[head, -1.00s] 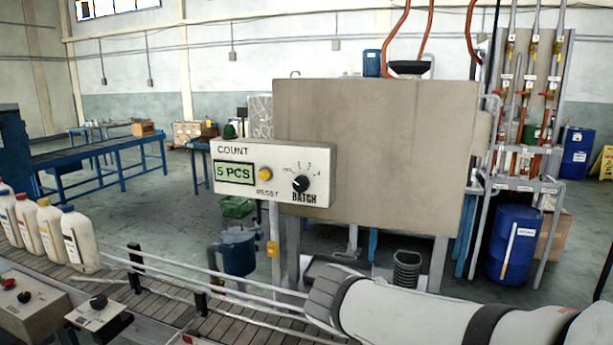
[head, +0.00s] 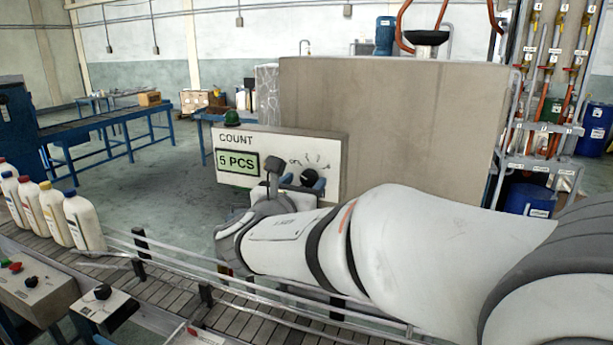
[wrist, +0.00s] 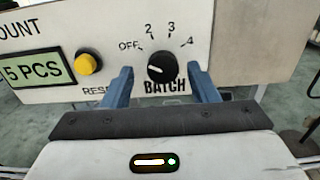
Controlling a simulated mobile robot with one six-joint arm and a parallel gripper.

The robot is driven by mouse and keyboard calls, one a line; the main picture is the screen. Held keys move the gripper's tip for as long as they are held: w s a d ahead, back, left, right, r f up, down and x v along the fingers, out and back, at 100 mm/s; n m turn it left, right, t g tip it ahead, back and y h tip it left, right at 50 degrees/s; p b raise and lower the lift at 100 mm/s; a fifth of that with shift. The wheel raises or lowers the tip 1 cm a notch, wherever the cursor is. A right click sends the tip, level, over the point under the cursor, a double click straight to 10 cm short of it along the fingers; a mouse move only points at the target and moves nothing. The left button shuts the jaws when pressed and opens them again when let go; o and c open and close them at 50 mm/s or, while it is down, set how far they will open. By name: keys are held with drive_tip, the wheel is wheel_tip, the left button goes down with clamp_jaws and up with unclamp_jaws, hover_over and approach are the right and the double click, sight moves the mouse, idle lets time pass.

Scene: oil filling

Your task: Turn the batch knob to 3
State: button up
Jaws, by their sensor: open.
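The white count panel (head: 270,147) faces me and its display reads "5 PCS". The black batch knob (wrist: 162,67) is on its right part, with the marks OFF, 2, 3 and 4 around its top. The knob's white pointer line seems to lie toward the left, but its exact setting is hard to tell. My gripper (wrist: 160,74) is open, with one blue finger on each side of the knob and a visible gap on both sides. In the head view the knob (head: 311,179) is partly hidden by my gripper.
The yellow reset button (wrist: 89,62) is just left of my left finger. A conveyor (head: 235,312) with rails runs below my arm, with white bottles (head: 83,222) at left. A large tan tank (head: 400,125) stands behind the panel.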

drive_tip(key=shift+x, duration=0.8)
drive_tip(key=shift+d, duration=0.15)
drive_tip(key=shift+c, duration=0.4)
